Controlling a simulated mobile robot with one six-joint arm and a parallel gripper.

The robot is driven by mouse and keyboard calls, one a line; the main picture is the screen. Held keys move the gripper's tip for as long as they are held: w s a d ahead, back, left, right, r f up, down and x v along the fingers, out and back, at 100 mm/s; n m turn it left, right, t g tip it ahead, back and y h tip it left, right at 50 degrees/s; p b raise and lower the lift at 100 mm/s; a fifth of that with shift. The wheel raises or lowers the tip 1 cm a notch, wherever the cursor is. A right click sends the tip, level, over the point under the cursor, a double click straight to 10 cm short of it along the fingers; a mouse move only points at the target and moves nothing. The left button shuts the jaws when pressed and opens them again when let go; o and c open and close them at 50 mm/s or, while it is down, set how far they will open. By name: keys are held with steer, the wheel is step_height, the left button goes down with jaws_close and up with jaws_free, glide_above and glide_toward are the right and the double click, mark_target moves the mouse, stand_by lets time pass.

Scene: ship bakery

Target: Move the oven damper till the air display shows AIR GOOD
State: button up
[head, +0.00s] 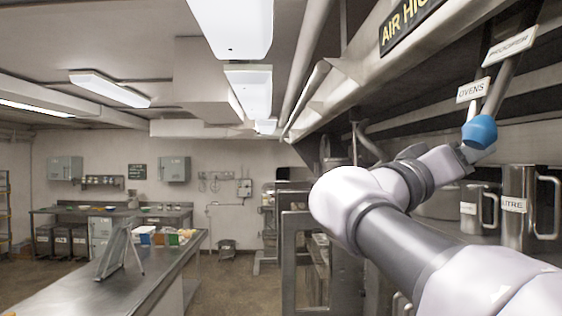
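The air display (408,22) is a dark sign with yellow letters at the top right; its end is cut off by the frame, and what shows reads "AIR HIG". Below it hang two metal levers. One bears a white OVENS label (473,90); the other bears a tilted label (509,46) too small to read surely. A blue faceted knob (479,131) sits at the lower end of the OVENS lever. My gripper (477,152) is at the knob's underside, mostly hidden by my wrist. I cannot tell whether its fingers are closed on the knob.
Metal jugs (517,208) stand on the shelf just right of my wrist. A large hood edge (352,75) runs above my arm. A steel counter (130,285) with a stand and small coloured bins is at left. Open floor lies beyond.

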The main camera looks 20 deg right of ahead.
steer(key=b+v, duration=0.2)
steer(key=v, duration=1.5)
steer(key=shift+a, duration=0.25)
steer(key=shift+s, duration=0.15)
